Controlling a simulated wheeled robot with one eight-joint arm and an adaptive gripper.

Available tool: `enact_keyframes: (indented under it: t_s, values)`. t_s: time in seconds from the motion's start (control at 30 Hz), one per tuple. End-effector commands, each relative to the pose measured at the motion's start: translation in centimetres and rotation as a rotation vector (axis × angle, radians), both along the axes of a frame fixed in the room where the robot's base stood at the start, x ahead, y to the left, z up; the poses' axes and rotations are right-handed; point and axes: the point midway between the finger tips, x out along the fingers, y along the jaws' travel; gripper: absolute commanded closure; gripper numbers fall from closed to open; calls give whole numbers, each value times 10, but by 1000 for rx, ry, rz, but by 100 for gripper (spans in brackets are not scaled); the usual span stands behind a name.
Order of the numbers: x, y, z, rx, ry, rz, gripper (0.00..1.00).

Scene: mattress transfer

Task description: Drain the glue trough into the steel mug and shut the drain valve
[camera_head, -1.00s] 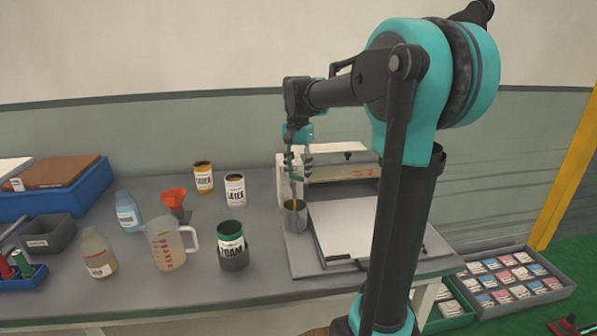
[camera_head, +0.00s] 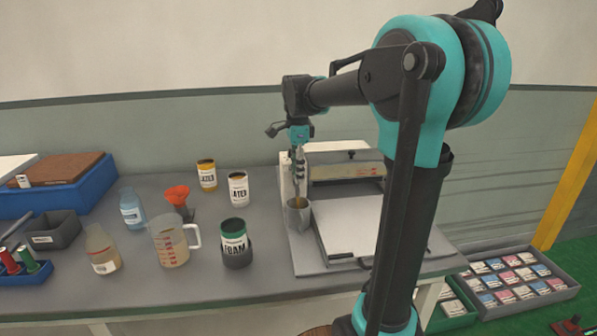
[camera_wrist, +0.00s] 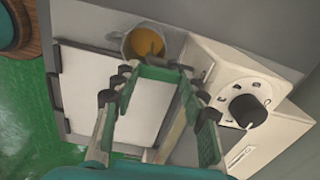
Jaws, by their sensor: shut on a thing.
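The steel mug (camera_head: 298,217) stands upright on the grey base plate at the left front of the cream glue machine. Amber glue shows inside the mug in the wrist view (camera_wrist: 147,42). The glue trough (camera_head: 345,172) runs along the top of the machine behind the white board. My gripper (camera_head: 298,172) points down just above and behind the mug, at the machine's left end. In the wrist view my gripper (camera_wrist: 155,75) is shut on a small part beside the mug, apparently the drain valve handle. The fingers hide most of that part, so its angle cannot be told.
A black dial (camera_wrist: 248,110) sits on the machine's end. The table front is clear.

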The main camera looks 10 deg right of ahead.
Motion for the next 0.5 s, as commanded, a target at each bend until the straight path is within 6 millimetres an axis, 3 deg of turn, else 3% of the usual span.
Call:
enact_keyframes:
  t_s: [0.5]
  values:
    - [0,1,0,0,-1,-75,86]
